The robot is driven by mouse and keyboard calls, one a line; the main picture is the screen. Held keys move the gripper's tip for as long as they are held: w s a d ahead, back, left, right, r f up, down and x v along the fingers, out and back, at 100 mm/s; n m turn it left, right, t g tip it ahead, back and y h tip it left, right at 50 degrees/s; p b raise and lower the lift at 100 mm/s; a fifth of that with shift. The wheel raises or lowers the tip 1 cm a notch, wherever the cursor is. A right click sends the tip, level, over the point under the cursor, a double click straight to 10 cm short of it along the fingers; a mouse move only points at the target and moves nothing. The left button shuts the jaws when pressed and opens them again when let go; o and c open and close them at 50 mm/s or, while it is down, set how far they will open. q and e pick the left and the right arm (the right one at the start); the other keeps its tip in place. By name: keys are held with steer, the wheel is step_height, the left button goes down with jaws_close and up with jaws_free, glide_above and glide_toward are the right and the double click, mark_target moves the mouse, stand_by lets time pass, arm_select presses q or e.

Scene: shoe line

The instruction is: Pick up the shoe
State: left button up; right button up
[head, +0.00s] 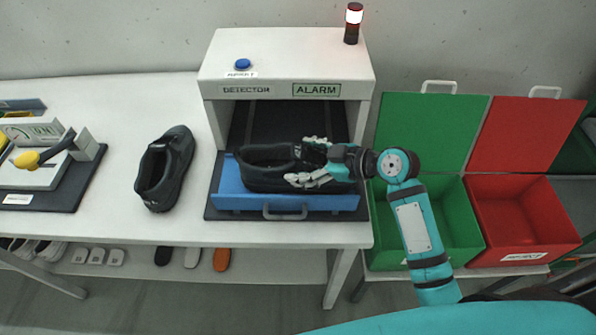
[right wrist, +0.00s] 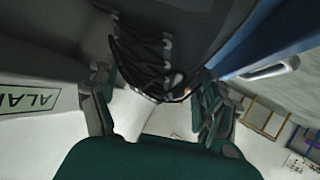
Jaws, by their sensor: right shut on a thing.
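A black shoe (head: 262,168) lies on the blue tray (head: 230,201) in front of the detector, its opening to the left. My right gripper (head: 312,164) comes from the right and is shut on this shoe around its front part, one finger on each side. In the right wrist view the dark laced upper (right wrist: 145,50) shows between the fingers. A second black shoe (head: 165,168) stands on the white table to the left, apart from the gripper. My left gripper is not in view.
The detector (head: 285,62) with its ALARM sign stands behind the tray, a lit lamp (head: 353,22) on top. An open green bin (head: 430,225) and an open red bin (head: 522,222) stand at the right.

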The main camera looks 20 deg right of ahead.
steer(key=c, duration=0.5)
step_height(320, 180, up, 9)
steer(key=shift+d+b, duration=0.1)
steer(key=shift+b, duration=0.55)
steer(key=shift+n+g+y, duration=0.5)
steer(key=shift+n+g, duration=0.1)
steer(key=shift+n, duration=0.2)
steer(key=s+d, duration=0.1)
steer(key=s, duration=0.2)
steer(key=s+d+f, duration=0.1)
steer(key=s, duration=0.2)
steer(key=s+d, duration=0.2)
steer(key=s, duration=0.1)
steer(key=shift+s+f, duration=0.15)
steer(key=shift+s, duration=0.2)
steer(key=shift+c, duration=0.2)
